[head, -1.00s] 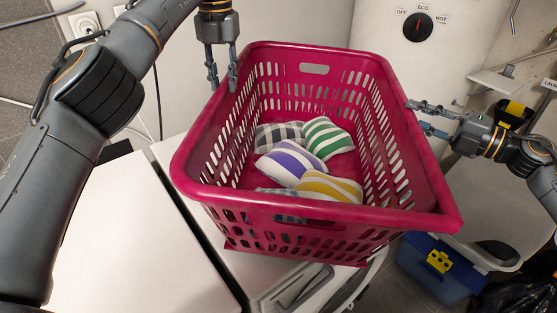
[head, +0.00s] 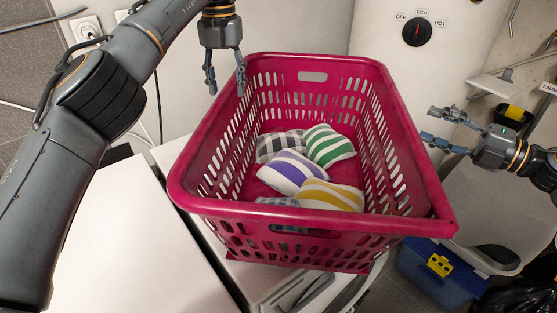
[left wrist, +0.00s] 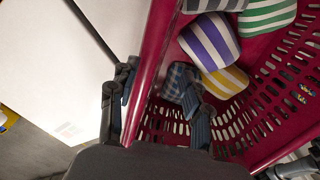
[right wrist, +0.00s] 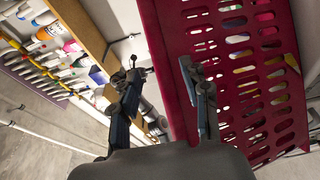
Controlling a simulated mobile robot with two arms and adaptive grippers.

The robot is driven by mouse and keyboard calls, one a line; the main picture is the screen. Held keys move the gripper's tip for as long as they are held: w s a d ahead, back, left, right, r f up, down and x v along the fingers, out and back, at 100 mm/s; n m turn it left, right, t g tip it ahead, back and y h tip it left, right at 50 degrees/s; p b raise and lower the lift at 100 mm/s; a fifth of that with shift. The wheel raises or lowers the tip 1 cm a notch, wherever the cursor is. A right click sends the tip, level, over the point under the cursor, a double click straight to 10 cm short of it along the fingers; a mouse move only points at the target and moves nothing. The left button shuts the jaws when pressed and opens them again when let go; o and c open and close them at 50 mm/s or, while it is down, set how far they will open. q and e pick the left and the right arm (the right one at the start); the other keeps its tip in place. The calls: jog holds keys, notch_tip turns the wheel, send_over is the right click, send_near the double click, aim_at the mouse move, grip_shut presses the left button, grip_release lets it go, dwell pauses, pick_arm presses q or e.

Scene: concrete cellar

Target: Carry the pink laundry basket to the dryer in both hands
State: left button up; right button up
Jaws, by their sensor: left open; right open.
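The pink laundry basket (head: 310,232) stands upright on a white machine top. It holds several striped and checked cloth bundles (head: 290,170). My left gripper (head: 227,80) is open at the basket's left rim; in the left wrist view its fingers (left wrist: 158,100) sit on either side of the rim (left wrist: 150,70), one outside and one inside. My right gripper (head: 440,128) is open and clear of the right rim in the head view. In the right wrist view its fingers (right wrist: 160,85) are apart, with the basket wall (right wrist: 225,60) ahead. I cannot make out which machine is the dryer.
A white top (head: 120,240) lies to the left of the basket. A white boiler with a dial (head: 417,29) stands behind. A blue box with a yellow latch (head: 438,265) and a dark bag are on the floor at right. Shelves with bottles (right wrist: 50,45) show in the right wrist view.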

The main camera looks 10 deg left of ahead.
jog(key=v, duration=0.7)
jog(key=shift+s, duration=0.15)
pick_arm(q)
jog(key=shift+r, duration=0.1)
jog(key=shift+r, duration=1.45)
jog(key=a, duration=0.6)
pick_arm(e)
jog(key=shift+d, duration=0.15)
jog(key=v, duration=0.8)
jog(key=shift+s+d, duration=0.2)
jog(key=shift+d, duration=0.15)
jog(key=shift+d, duration=0.15)
jog(key=v, duration=0.8)
jog(key=shift+s+d, duration=0.25)
jog(key=shift+d, duration=0.05)
dwell(0.4)
